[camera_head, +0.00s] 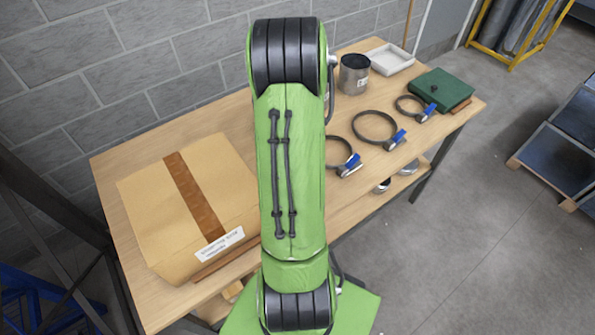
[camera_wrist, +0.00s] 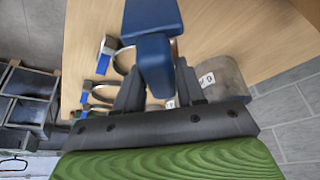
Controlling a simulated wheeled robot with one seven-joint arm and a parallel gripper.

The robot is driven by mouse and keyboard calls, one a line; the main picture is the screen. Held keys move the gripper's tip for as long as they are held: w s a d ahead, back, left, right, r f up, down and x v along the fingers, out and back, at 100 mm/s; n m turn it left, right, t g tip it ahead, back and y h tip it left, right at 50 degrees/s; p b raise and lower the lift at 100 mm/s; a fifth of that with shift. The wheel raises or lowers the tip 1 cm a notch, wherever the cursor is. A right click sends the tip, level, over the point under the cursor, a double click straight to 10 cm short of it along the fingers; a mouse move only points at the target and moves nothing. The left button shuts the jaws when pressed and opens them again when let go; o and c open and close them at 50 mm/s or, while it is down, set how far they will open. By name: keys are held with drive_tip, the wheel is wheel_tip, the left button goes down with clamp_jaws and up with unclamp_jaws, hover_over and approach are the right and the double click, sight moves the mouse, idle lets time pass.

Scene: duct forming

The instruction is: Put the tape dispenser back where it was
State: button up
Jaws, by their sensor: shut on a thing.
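A blue block-shaped thing, which looks like the tape dispenser (camera_wrist: 153,45), shows in the wrist view. My gripper (camera_wrist: 157,75) is shut on it, with a dark finger on either side. The dispenser is seen against the wooden table (camera_wrist: 220,30); I cannot tell its height above the top. Its far end runs out of the top of the wrist view. In the head view, my green arm hides the gripper and the dispenser. No marked spot for the dispenser can be made out.
A taped cardboard box (camera_head: 150,225) fills the table's left part. A metal can (camera_head: 354,74), white tray (camera_head: 392,58), green case (camera_head: 440,90) and ring clamps with blue parts (camera_head: 375,127) stand right of my arm. A grey brick wall (camera_head: 130,60) runs behind.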

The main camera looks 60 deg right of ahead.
drive_tip(key=f, duration=0.5)
drive_tip(key=shift+w, duration=0.35)
drive_tip(key=shift+s+f, duration=0.15)
drive_tip(key=shift+f, duration=0.2)
drive_tip(key=shift+f+b, duration=0.2)
drive_tip(key=shift+b, duration=0.1)
drive_tip(key=o, duration=1.1)
drive_tip(key=shift+o, duration=0.2)
drive_tip(key=shift+r, duration=0.1)
